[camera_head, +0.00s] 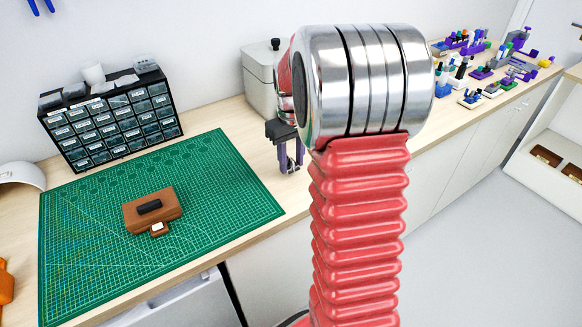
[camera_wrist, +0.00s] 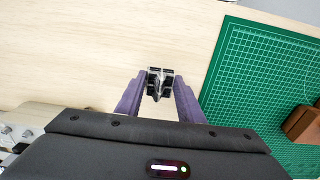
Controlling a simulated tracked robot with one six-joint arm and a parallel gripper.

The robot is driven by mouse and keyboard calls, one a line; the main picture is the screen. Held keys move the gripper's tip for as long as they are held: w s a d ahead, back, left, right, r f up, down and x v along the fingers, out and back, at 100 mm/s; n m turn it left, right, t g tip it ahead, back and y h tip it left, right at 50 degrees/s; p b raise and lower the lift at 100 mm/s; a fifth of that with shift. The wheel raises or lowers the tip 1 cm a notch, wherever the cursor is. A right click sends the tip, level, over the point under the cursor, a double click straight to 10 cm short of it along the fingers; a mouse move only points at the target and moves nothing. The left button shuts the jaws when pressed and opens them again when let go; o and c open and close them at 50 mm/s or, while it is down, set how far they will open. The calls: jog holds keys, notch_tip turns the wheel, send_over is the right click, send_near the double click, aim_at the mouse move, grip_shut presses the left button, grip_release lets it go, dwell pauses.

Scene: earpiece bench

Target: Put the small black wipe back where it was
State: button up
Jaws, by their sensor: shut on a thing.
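My gripper (camera_head: 290,160) hangs over the bare wood bench, right of the green mat. In the wrist view its purple fingers (camera_wrist: 160,88) are shut on a small dark, crumpled-looking thing (camera_wrist: 159,82), which I take for the small black wipe. The fingers hide part of it, and it is too small to make out in the head view. I cannot tell whether it touches the bench.
A green cutting mat (camera_head: 235,180) bears a brown case (camera_head: 170,197) with a black piece (camera_head: 149,207) on top. A black drawer cabinet (camera_head: 112,115) stands behind. A grey-white bin (camera_head: 258,80) is behind my gripper. Bare wood lies around my fingers.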

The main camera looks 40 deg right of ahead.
aim_at(291, 159)
jog(key=shift+f, duration=1.35)
jog(key=shift+f, duration=0.1)
jog(key=o, duration=1.1)
notch_tip(291, 159, up, 12)
jog(key=shift+a, duration=0.1)
